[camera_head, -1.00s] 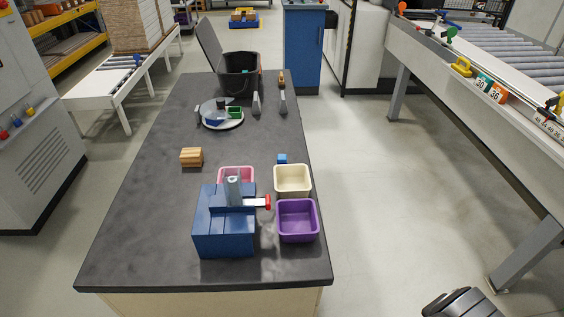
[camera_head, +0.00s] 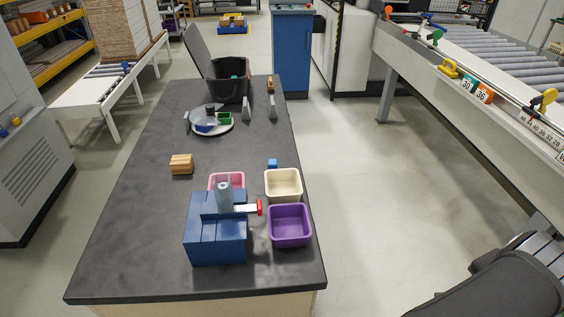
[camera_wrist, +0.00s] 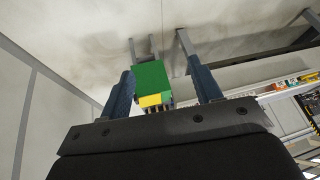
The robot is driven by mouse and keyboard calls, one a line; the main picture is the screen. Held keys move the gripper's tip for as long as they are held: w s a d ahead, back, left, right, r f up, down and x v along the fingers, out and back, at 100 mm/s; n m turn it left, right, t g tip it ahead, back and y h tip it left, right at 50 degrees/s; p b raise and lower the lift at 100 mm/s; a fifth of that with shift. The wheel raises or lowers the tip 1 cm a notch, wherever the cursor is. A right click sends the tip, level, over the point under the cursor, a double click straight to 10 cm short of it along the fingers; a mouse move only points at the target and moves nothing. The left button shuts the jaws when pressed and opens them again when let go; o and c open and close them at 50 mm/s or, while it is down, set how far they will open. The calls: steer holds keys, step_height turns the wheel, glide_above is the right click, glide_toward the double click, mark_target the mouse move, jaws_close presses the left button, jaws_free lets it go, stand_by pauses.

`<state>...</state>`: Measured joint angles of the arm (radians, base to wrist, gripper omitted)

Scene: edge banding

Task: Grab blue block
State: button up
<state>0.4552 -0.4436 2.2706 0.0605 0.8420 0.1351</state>
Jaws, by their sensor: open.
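A small blue block (camera_head: 272,163) sits on the dark table top, just behind the cream bin (camera_head: 283,185), whose far rim is close to it. My gripper (camera_wrist: 161,70) shows in the wrist view with two dark blue fingers wide apart and nothing between them up close. The wrist view faces floor and wall, and the blue block is not in it. In the head view my fingers are not seen; a dark part of my arm fills the lower right corner, far from the block.
A purple bin (camera_head: 289,226), a pink bin (camera_head: 227,179) and a large blue clamp-like fixture (camera_head: 216,235) stand near the block. A wooden block (camera_head: 181,164), a round plate (camera_head: 227,129) and a black bin (camera_head: 226,88) lie further left or back. The table's middle is clear.

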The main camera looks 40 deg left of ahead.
steer(key=w+d+r+m, duration=0.2)
steer(key=w+d, duration=0.2)
steer(key=w, duration=0.3)
steer(key=w+a+n+y, duration=0.2)
steer(key=w+a+n, duration=0.3)
steer(key=w+a, duration=0.9)
steer(key=n+g+y, duration=0.2)
steer(key=n+y, duration=0.1)
steer(key=n, duration=0.9)
glide_above(273, 164)
steer(key=s+d, duration=0.4)
steer(key=s, duration=0.2)
step_height(273, 164, down, 9)
steer(key=x, duration=0.7)
steer(key=w+x, duration=0.1)
steer(key=x, duration=0.3)
steer(key=shift+r, duration=0.1)
steer(key=shift+w+x, duration=0.2)
steer(key=shift+x, duration=1.2)
steer(key=shift+w+x, duration=0.25)
steer(key=shift+x, duration=1.1)
steer(key=shift+d, duration=0.15)
